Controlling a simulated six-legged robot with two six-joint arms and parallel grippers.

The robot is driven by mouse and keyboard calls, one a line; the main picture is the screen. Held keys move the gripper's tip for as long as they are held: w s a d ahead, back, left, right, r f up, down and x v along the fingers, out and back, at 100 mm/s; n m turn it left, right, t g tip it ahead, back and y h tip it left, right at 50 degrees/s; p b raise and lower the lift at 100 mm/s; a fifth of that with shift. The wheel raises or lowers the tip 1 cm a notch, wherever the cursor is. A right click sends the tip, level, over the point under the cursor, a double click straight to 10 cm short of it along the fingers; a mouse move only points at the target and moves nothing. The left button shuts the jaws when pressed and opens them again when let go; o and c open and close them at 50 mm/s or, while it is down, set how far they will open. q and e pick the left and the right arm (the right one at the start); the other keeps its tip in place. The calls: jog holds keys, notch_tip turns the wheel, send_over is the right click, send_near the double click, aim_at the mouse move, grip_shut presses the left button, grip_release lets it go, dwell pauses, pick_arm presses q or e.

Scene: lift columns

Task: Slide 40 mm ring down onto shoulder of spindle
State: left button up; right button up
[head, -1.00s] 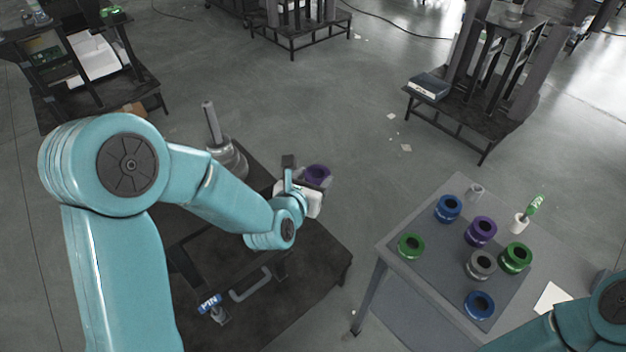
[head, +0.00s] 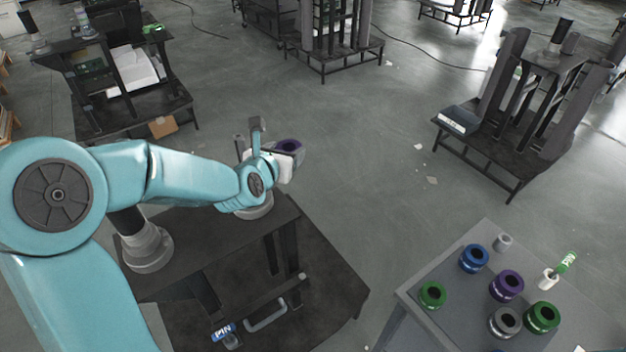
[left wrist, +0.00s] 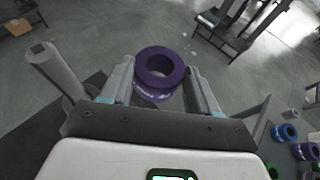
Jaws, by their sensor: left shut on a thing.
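A purple ring (head: 288,146) is held by my left gripper (head: 279,158) above the dark stand. In the left wrist view the same ring (left wrist: 159,73) sits between the two fingers of the left gripper (left wrist: 160,82), its hole facing up; its label is too small to read. A grey spindle (left wrist: 54,68) stands upright left of the gripper in that view, apart from the ring. In the head view its post (head: 239,146) shows left of the gripper and its round base (head: 256,208) below, with my wrist hiding the middle. My right gripper is out of view.
A grey table (head: 420,318) at right holds several coloured rings. Open floor lies between them.

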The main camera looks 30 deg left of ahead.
pick_arm(q)
jog(key=s+a+r, duration=0.1)
jog(key=a+r, duration=0.1)
jog(key=r, duration=0.2)
jog(key=s+a+r+n+y+p, duration=0.1)
jog(key=a+r, duration=0.2)
jog(key=s+a+r+n+y, duration=0.1)
jog(key=a+r, duration=0.2)
jog(key=r, duration=0.1)
jog(key=shift+a+r, duration=0.25)
jog(key=shift+r, duration=0.05)
jog(key=b, duration=0.5)
send_over(237, 144)
jog(key=s, duration=0.1)
notch_tip(237, 144, down, 5)
jog(key=shift+s+d+g, duration=0.25)
jog(key=shift+d+g, duration=0.05)
jog(key=shift+d, duration=0.05)
jog(key=shift+f+b, duration=2.75)
jog(key=shift+f, duration=0.2)
jog(key=shift+f+b, duration=2.85)
jog(key=shift+b, duration=0.2)
